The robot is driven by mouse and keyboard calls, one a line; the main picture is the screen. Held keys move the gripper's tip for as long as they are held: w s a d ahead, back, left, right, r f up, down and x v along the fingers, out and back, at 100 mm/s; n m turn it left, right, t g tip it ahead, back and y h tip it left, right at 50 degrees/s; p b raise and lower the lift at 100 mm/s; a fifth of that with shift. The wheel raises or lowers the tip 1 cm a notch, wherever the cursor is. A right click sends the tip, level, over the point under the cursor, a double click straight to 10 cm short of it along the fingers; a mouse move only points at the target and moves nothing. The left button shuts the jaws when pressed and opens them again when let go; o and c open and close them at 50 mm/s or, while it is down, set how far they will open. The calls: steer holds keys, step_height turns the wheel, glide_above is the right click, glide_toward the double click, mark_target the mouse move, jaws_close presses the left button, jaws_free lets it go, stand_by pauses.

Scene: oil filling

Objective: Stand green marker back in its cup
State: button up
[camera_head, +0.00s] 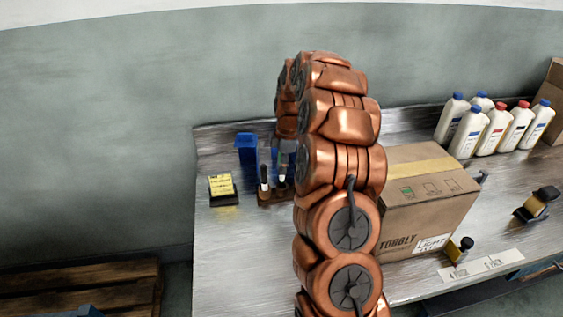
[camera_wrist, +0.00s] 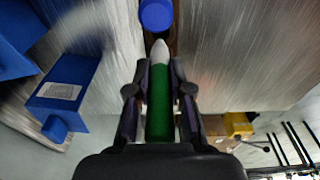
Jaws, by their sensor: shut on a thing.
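The green marker (camera_wrist: 160,105) is clasped between the two fingers of my gripper (camera_wrist: 160,88) in the wrist view, its pale tip pointing away from the palm. A blue round end (camera_wrist: 156,15), perhaps of another marker, lies just beyond that tip. A brown holder (camera_head: 272,198) stands on the bench in the head view, with a dark, white-banded marker (camera_head: 263,176) upright in it. My arm covers much of the area beside the holder, so the green marker is not clearly seen there. I cannot tell which cup opening belongs to the green marker.
A blue container (camera_head: 246,150) stands behind the holder, and a yellow-topped pad (camera_head: 221,186) lies left. A cardboard box (camera_head: 425,200) stands close right of my arm. Several white bottles (camera_head: 495,128) stand at the back right. The bench's front left is clear.

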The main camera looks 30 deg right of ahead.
mark_target(281, 177)
steer(key=shift+f+b, duration=1.05)
steer(key=shift+f, duration=0.85)
steer(key=o, duration=0.9)
steer(key=r, duration=0.8)
steer(key=d+r, duration=0.1)
steer(key=r, duration=0.3)
steer(key=shift+s+d, duration=0.1)
steer(key=shift+s, duration=0.2)
